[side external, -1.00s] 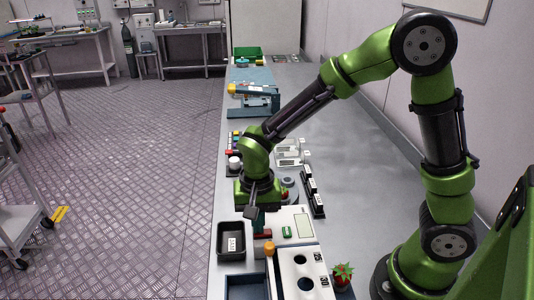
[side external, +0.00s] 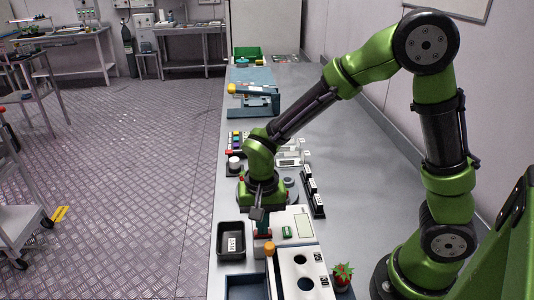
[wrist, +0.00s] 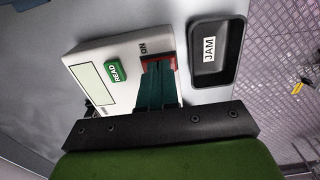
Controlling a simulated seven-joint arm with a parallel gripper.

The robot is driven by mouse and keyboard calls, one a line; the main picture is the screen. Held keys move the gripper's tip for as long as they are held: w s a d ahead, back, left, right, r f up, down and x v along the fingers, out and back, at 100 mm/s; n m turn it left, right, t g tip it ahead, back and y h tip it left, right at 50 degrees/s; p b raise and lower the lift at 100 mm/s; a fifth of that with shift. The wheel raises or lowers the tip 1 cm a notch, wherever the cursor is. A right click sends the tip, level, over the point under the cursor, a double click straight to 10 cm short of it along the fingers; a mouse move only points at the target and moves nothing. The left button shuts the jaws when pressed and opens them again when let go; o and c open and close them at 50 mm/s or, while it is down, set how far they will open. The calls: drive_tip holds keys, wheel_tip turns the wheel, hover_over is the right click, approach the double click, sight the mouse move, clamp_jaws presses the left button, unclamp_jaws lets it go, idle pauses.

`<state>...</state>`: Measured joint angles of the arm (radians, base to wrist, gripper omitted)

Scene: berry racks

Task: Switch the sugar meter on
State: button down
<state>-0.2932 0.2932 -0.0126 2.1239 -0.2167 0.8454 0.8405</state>
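The sugar meter (side external: 304,222) is a pale box at the near part of the bench. In the wrist view the meter (wrist: 130,45) shows a blank display (wrist: 88,84), a green READ button (wrist: 116,71) and a red switch (wrist: 174,64) beside the word ON. My gripper (wrist: 157,64) has its teal fingers together, with nothing seen between them. The fingertips are over the switch and hide much of it. I cannot tell whether they touch it or which way it is set. In the side view my gripper (side external: 264,234) points down at the meter's left side.
A black JAM tray (side external: 231,240) sits just left of the meter; it also shows in the wrist view (wrist: 222,78). A white panel (side external: 298,270) with round holes and an orange knob (side external: 269,249) stand nearer the camera. A strawberry (side external: 343,274) is at the right.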

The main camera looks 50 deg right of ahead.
drive_tip(key=shift+s+d+r, duration=0.1)
drive_tip(key=shift+s+d, duration=0.1)
wheel_tip(320, 180, up, 14)
drive_tip(key=s+d, duration=0.1)
drive_tip(key=shift+s+d, duration=0.2)
idle(0.4)
